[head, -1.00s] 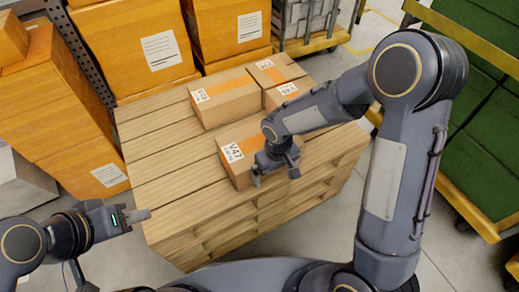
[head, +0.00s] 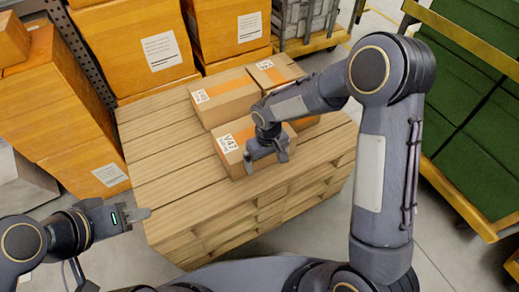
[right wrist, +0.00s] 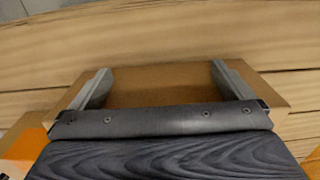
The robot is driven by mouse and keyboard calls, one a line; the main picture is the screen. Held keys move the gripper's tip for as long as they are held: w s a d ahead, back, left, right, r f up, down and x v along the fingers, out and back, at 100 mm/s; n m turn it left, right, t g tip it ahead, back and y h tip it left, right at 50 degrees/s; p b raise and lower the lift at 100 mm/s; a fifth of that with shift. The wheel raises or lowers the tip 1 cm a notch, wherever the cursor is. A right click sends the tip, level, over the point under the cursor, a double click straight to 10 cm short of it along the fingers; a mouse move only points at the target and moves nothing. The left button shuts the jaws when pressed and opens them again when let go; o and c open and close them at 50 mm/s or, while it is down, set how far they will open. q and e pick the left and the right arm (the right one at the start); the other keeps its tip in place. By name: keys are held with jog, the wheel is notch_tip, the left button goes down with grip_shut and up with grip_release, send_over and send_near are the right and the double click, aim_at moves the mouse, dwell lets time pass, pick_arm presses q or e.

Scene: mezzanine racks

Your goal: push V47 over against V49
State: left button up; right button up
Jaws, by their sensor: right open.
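The box V47 (head: 236,158) is a brown carton with orange tape and a white label, standing on the stacked wooden planks (head: 165,185). Behind it stands a similar carton (head: 222,100) whose turned label seems to read V49. V47 looks touching or almost touching it; a small gap cannot be ruled out. My right gripper (head: 267,158) is at V47's near right side, open. In the right wrist view its two fingers (right wrist: 160,84) are spread over brown cardboard (right wrist: 160,92), with contact unclear. My left gripper (head: 138,215) hangs off the planks' left corner, its jaw opening unclear.
Another taped carton (head: 272,72) stands at the back right, and one more is mostly hidden behind my right arm. Large orange boxes (head: 60,110) line the left and back. A green-loaded cart (head: 480,130) stands at the right. The planks' left and front parts are bare.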

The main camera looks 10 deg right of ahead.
jog(key=shift+w+a+p, duration=0.15)
jog(key=shift+w+a, duration=0.2)
jog(key=shift+w, duration=0.55)
jog(key=shift+w+a+p, duration=0.1)
jog(key=shift+w+a, duration=0.2)
jog(key=shift+w, duration=0.55)
jog(key=shift+w+a+p, duration=0.15)
jog(key=shift+w+a, duration=0.2)
jog(key=shift+w, duration=0.55)
jog(key=shift+w+a, duration=0.2)
jog(key=shift+w, duration=0.4)
jog(key=shift+w+a, duration=0.2)
jog(key=shift+w, duration=0.4)
jog(key=shift+s+d, duration=0.25)
jog(key=shift+s, duration=0.5)
jog(key=shift+s+d, duration=0.25)
jog(key=shift+s, duration=0.45)
notch_tip(320, 180, up, 13)
jog(key=p, duration=1)
